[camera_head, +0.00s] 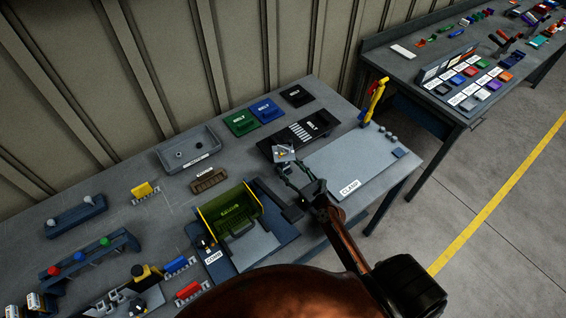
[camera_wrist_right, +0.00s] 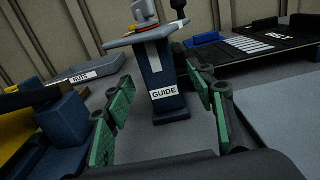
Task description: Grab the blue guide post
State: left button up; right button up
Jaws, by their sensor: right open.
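The blue guide post (camera_wrist_right: 160,75) stands upright in the right wrist view, with a white GUIDE label on its lower front and a wider grey plate on top. In the head view its top (camera_head: 283,153) shows just beyond my right gripper (camera_head: 294,175), and its lower part is hidden. My right gripper also shows in the right wrist view (camera_wrist_right: 160,82), with its green-padded fingers apart. The post stands between and ahead of these fingers, and I see no grip on it. My left gripper is not in view.
A black belt tray (camera_head: 317,127) lies just behind the post. The pale CLAMP plate (camera_head: 355,165) is to the right, with a yellow upright tool (camera_head: 375,101) behind it. A grey NUTS tray (camera_head: 189,151) is farther back left.

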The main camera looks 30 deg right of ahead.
aim_at(287, 164)
jog(key=w, duration=0.2)
jog(key=shift+w+a+r, duration=0.2)
jog(key=shift+w+r, duration=0.1)
jog(key=shift+w+f, duration=0.2)
jog(key=shift+w, duration=0.8)
jog(key=shift+s, duration=0.1)
jog(key=c, duration=1.1)
grip_shut()
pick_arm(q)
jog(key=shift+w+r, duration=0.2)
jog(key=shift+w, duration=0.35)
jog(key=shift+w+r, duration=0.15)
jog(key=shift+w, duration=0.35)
pick_arm(e)
jog(key=shift+r, duration=0.15)
